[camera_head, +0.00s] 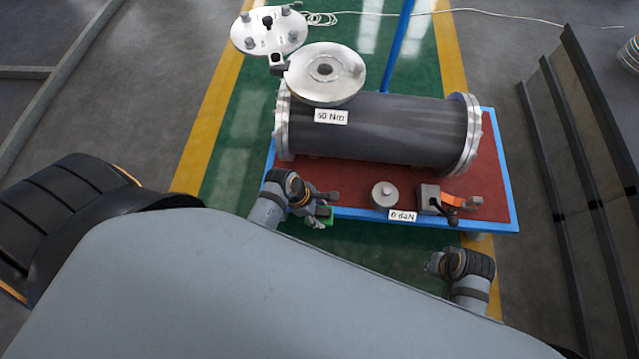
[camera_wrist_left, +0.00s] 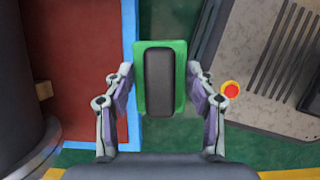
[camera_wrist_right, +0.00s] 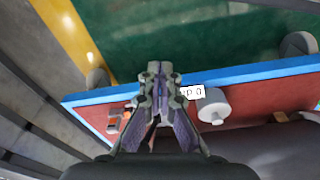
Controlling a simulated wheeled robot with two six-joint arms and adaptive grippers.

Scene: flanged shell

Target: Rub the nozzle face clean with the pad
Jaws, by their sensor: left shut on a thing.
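The nozzle (camera_head: 325,70) stands up from the dark shell (camera_head: 385,128), its round metal face turned upward with a dark bore at its centre. My left gripper (camera_head: 326,205) is at the table's front edge, below and apart from the nozzle. It is shut on the pad, a green piece with a dark block on it, clear in the left wrist view (camera_wrist_left: 140,78); only a bit of green shows in the head view (camera_head: 328,218). My right gripper (camera_wrist_right: 160,75) has its fingers together with nothing visible between them; in the head view only its wrist shows clearly.
The blue-edged table (camera_head: 500,205) with a red top carries a metal weight (camera_head: 384,194) by a "6 daN" label and a block with an orange part (camera_head: 430,200). A round cover plate (camera_head: 262,34) with studs lies behind the nozzle. Dark panels (camera_head: 585,140) stand at right.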

